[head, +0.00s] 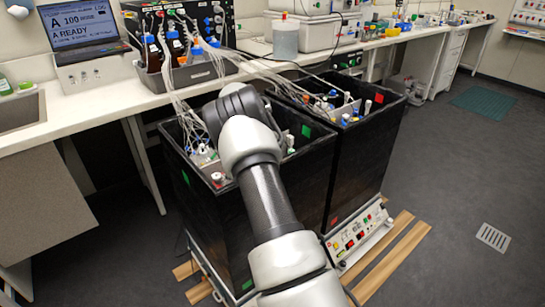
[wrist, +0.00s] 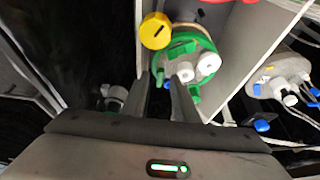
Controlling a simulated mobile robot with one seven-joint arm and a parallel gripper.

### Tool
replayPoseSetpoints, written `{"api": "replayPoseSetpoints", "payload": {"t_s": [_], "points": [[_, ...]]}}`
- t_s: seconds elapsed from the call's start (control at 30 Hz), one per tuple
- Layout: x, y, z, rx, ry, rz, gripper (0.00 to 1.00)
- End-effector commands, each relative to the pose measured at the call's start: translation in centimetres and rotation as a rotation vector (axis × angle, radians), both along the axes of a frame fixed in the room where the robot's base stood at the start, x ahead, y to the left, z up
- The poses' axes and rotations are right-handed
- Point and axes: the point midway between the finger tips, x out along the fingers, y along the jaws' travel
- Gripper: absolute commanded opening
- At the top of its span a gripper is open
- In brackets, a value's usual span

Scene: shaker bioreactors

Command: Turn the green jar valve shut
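In the wrist view a jar with a green lid (wrist: 190,48) stands in a light-walled compartment, with white caps on top. A yellow round knob (wrist: 155,31) with a dark slot mark sits at the lid's upper left. My gripper (wrist: 163,80) points at the near edge of the green lid, its two dark fingers a short gap apart. Small green parts show beyond and between the fingertips; I see nothing clamped. The yellow knob lies beyond the fingertips, apart from them. In the head view my arm hides the gripper and this jar, over the left black box (head: 250,200).
A second black box (head: 365,150) with tubes and caps stands to the right. In the wrist view another white-capped vessel (wrist: 285,80) lies right of a grey divider (wrist: 250,60). Tubes run from the bench (head: 110,110) into the boxes.

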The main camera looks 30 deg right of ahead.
Motion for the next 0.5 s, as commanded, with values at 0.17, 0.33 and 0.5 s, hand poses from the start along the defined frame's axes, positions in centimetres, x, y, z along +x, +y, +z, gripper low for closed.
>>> {"api": "replayPoseSetpoints", "payload": {"t_s": [0.17,0.33,0.5], "points": [[0.0,0.4,1.2,-0.001,-0.002,0.001,0.27],[-0.1,1.7,4.4,-0.001,-0.003,0.002,0.27],[-0.3,3.3,8.4,-0.001,-0.003,0.002,0.27]]}}
